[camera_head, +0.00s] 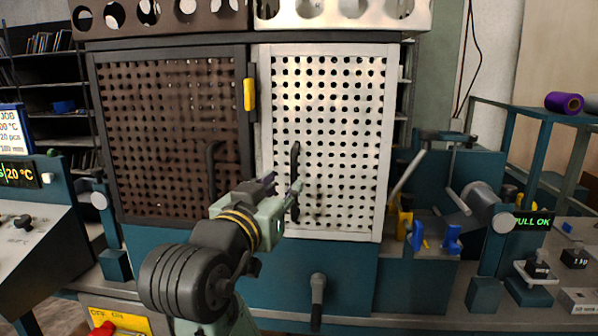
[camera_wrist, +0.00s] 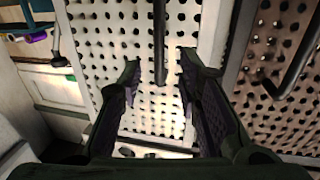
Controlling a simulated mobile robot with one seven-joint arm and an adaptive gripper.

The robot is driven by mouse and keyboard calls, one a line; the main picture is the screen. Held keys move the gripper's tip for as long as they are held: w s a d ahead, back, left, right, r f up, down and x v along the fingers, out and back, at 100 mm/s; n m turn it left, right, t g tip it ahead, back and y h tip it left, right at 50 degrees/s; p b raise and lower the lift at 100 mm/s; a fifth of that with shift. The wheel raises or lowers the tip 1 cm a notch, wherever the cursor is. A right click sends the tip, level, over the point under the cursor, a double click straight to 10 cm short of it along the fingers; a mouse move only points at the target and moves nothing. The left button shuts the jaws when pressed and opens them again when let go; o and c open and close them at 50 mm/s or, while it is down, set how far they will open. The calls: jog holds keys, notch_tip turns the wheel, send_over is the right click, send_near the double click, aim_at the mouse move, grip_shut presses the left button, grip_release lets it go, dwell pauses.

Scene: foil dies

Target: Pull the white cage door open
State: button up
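The white cage door (camera_head: 330,140) is a perforated white panel that looks closed, flush in the cabinet front. It fills the middle of the wrist view (camera_wrist: 205,20). Its dark upright bar handle (camera_head: 295,160) is near the door's left edge; the lower part is partly behind my gripper in the head view. My gripper (camera_head: 283,190) is in front of the handle's lower half. In the wrist view my gripper (camera_wrist: 159,72) is open, its two dark fingers apart, with the handle (camera_wrist: 160,40) showing between and beyond the tips. I cannot tell whether either finger touches it.
A brown perforated door (camera_head: 160,130) with its own dark handle (camera_head: 211,170) is left of the white door. A yellow latch piece (camera_head: 249,94) sits between the doors at the top. A bench with a lever press (camera_head: 478,205) stands at right, and a sloped control console (camera_head: 35,235) at left.

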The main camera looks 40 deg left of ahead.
aim_at(292, 177)
jog(key=p+x, duration=0.1)
jog(key=x, duration=0.5)
jog(key=shift+w+a, duration=0.1)
jog(key=shift+w, duration=0.3)
jog(key=shift+c, duration=0.5)
grip_shut()
